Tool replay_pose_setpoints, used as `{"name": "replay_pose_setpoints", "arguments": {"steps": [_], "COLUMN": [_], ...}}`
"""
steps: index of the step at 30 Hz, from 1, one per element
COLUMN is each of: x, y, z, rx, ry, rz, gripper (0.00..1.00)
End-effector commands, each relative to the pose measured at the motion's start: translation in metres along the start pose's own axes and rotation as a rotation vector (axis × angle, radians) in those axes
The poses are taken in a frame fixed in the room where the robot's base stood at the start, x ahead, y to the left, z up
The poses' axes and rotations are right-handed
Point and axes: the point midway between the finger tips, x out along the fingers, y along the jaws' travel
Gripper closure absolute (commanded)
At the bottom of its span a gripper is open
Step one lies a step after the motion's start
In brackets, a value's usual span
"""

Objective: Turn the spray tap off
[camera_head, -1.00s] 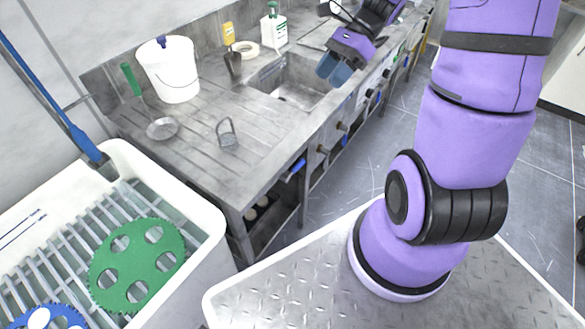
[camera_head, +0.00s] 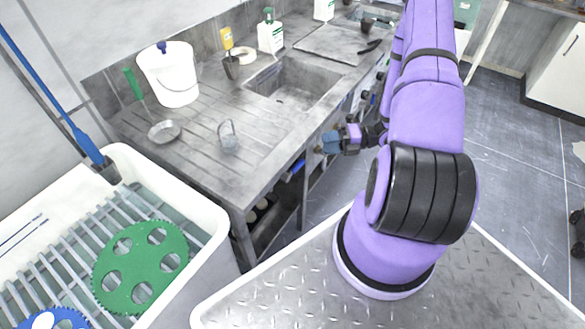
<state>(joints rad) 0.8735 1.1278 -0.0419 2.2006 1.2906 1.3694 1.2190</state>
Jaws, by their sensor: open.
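Other small knobs (camera_head: 365,95) show further back along the front. I cannot tell which knob is the spray tap, or whether the fingers touch one. A blue part (camera_head: 297,166) shows low on the front, left of my gripper.
The steel bench (camera_head: 185,168) has a sunken sink (camera_head: 295,80). A white tank (camera_head: 205,240) with a green toothed disc (camera_head: 140,268) is at lower left.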

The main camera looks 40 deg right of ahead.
Motion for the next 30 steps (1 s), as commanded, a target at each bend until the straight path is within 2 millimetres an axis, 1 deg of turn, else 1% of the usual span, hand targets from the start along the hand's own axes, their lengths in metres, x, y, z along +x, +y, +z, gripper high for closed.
{"name": "replay_pose_setpoints", "arguments": {"steps": [1, 3, 6, 10, 14, 17, 20, 30], "x": [-0.003, -0.005, -0.008, -0.01, -0.009, -0.003, 0.009, 0.066], "y": [-0.017, -0.035, -0.058, -0.076, -0.083, -0.084, -0.083, -0.083], "z": [-0.007, -0.015, -0.025, -0.034, -0.038, -0.036, -0.034, -0.019], "rx": [0.072, 0.16, 0.264, 0.352, 0.386, 0.39, 0.389, 0.387], "ry": [-0.044, -0.101, -0.169, -0.226, -0.249, -0.25, -0.247, -0.246], "rz": [0.008, 0.019, 0.032, 0.046, 0.052, 0.053, 0.053, 0.053], "gripper": [0.54, 0.54, 0.54, 0.54, 0.54, 0.54, 0.54, 0.54]}}
